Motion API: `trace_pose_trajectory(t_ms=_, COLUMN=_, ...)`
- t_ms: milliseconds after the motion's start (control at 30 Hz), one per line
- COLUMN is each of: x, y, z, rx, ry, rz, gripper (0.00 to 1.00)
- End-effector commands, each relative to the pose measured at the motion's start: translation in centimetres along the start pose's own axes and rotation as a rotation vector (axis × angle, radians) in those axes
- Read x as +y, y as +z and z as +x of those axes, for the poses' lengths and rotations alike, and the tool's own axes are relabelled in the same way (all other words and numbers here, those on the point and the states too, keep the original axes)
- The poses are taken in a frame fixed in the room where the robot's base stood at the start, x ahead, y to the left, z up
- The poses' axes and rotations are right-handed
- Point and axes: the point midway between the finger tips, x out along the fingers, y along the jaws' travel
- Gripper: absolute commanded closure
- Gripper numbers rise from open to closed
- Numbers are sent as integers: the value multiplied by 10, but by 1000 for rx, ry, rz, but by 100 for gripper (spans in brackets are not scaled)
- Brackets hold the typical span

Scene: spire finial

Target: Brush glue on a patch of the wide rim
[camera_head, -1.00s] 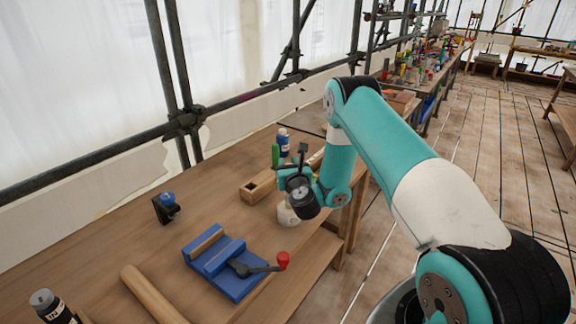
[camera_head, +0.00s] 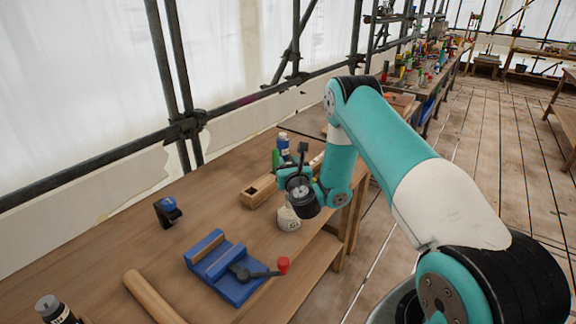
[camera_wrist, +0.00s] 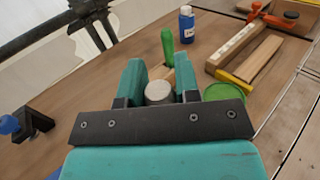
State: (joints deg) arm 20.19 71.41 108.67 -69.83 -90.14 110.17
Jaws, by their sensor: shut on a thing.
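My gripper (camera_head: 285,174) is over the right end of the bench. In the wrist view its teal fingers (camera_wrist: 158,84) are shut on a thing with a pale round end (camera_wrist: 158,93). Most of that thing is hidden, and I cannot tell whether it is the brush. A cream pot (camera_head: 289,219) with dark lettering stands below and close to the gripper. No glued patch shows, and I cannot make out the wide rim.
A blue vise (camera_head: 207,243) with a red-knobbed handle and a wooden rod (camera_head: 151,298) lie on the bench (camera_head: 130,243). A wooden box (camera_head: 257,192), green bottle (camera_wrist: 167,45) and blue bottle (camera_wrist: 186,27) stand near the gripper. A green disc (camera_wrist: 226,93) is right of the fingers.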

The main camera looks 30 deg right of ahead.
Motion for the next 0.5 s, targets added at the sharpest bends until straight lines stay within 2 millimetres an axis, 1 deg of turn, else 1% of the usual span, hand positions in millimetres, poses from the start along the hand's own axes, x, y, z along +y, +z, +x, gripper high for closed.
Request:
trace_pose_trajectory(t_ms=33, x=0, y=9, z=0, rx=0, ry=0, rz=1, gripper=94)
trace_pose_trajectory(t_ms=500, x=0, y=47, z=0, rx=-1, ry=0, rz=0, gripper=94)
